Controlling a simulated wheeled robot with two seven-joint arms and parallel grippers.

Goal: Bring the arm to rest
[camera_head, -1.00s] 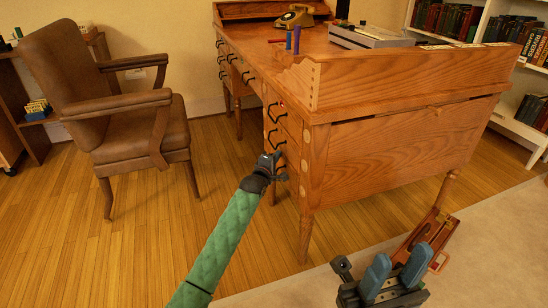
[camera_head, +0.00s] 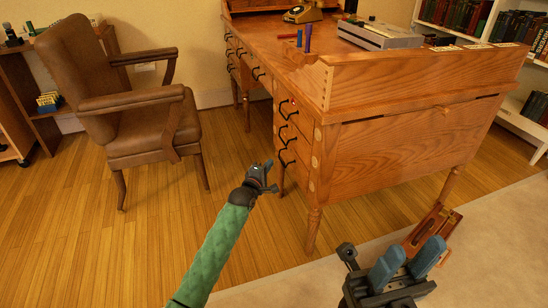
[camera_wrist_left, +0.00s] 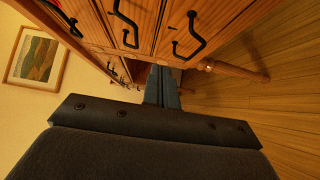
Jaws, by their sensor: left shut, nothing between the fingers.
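My left gripper (camera_head: 264,178), at the end of the green-sleeved arm, is in front of the desk's drawer side, near the lowest drawer handle, with a small gap between them. It is shut and empty. In the left wrist view its fingers (camera_wrist_left: 162,86) are together, just below the drawer fronts (camera_wrist_left: 150,25) and their black handles. My right gripper (camera_head: 406,262) is low at the right in the head view. Its two blue fingers are apart, and no object shows between them.
The wooden desk (camera_head: 400,150) stands to the right, with a telephone (camera_head: 303,14) and a grey device (camera_head: 378,35) on top. A brown armchair (camera_head: 140,120) stands left. Wooden floor is clear between them. A bookshelf (camera_head: 510,100) is at the far right. A reddish-brown object (camera_head: 432,232) lies by the right gripper.

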